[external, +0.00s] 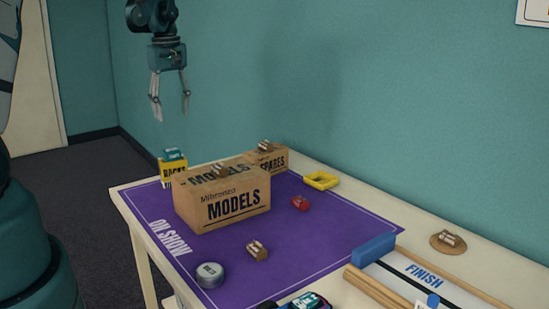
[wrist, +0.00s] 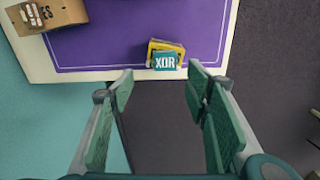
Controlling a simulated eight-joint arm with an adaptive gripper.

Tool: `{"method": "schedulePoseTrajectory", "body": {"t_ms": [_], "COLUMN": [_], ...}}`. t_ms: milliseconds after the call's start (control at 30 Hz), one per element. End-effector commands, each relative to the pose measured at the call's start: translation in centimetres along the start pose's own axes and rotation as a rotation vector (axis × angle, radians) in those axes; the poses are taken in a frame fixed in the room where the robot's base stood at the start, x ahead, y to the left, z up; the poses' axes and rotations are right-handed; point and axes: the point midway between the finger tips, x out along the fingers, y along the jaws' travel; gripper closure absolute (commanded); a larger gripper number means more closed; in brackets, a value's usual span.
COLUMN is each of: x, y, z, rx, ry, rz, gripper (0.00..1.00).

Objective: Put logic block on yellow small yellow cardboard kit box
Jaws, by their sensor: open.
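A teal logic block lettered XOR (wrist: 164,61) rests on the small yellow box (wrist: 155,46) at the table edge in the wrist view. In the external view the teal block (external: 174,154) sits on top of the yellow box (external: 173,171), at the far left corner of the purple mat. My gripper (external: 171,112) is open and empty, high above the yellow box. In the wrist view my gripper (wrist: 158,80) has its fingers spread wide, with nothing between them. The block lies just beyond the fingertips in that picture, apart from them.
A large MODELS carton (external: 236,203) stands beside the yellow box, with a SPARES carton (external: 274,162) behind. A yellow frame (external: 321,180), red item (external: 300,203), brown block (external: 257,251) and round tin (external: 210,274) lie on the purple mat (external: 328,226). A FINISH track (external: 425,275) is at right.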

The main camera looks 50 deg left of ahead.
Motion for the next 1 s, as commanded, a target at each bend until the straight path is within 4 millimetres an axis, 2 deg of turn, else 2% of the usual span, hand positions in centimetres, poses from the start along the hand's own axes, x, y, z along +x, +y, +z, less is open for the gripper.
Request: {"method": "schedulePoseTrajectory", "body": {"t_ms": [500,1000], "x": [-8.2,-14.3], "y": [3.4,3.6], "z": [11.9,24.0], "rx": [0.286,0.574], "ry": [0.082,0.166], "rz": [0.079,0.161], "gripper": [0.53,0.53]}}
